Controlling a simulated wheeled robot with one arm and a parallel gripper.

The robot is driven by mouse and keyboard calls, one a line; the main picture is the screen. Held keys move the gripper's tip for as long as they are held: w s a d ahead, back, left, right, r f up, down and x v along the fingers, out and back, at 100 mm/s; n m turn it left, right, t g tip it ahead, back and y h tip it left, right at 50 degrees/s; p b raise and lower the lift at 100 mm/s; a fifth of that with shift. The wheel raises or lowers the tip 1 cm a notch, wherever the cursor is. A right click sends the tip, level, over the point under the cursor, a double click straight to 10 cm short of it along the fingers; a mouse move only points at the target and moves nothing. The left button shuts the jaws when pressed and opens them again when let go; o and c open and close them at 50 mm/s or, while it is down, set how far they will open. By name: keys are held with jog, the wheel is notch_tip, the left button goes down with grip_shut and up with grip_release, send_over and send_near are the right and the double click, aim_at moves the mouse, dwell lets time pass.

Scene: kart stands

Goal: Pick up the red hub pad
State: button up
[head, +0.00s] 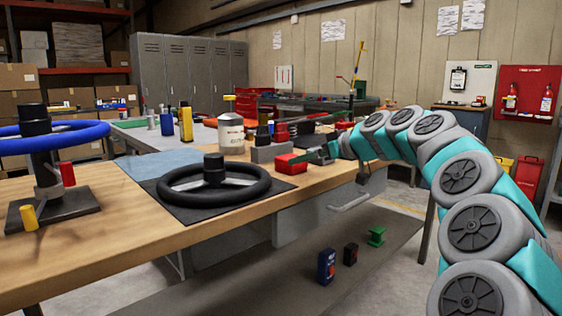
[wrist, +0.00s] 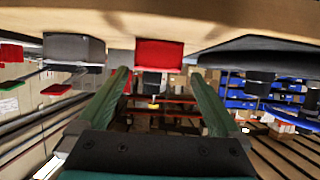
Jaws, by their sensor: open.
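A red block that looks like the red hub pad (head: 290,163) lies on the wooden bench near its right edge, right of the black steering wheel. In the wrist view the red pad (wrist: 158,53) shows at the top, between and beyond my fingertips. My gripper (head: 318,155) is close to the pad's right side in the head view, with green fingers. The wrist view shows my gripper (wrist: 160,80) with its fingers spread apart and nothing held between them. I cannot tell whether a finger touches the pad.
A black steering wheel (head: 213,184) lies on a dark mat left of the pad. A grey block (head: 271,153) stands just behind it. A white can (head: 231,136) is farther back. A blue wheel (head: 50,137) stands on the left. Several small items sit on the lower shelf (head: 300,262).

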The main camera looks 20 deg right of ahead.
jog(key=shift+p+x, duration=0.6)
jog(key=shift+x, duration=3.25)
jog(key=shift+d, duration=0.1)
jog(key=c, duration=1.1)
jog(key=shift+r, duration=0.15)
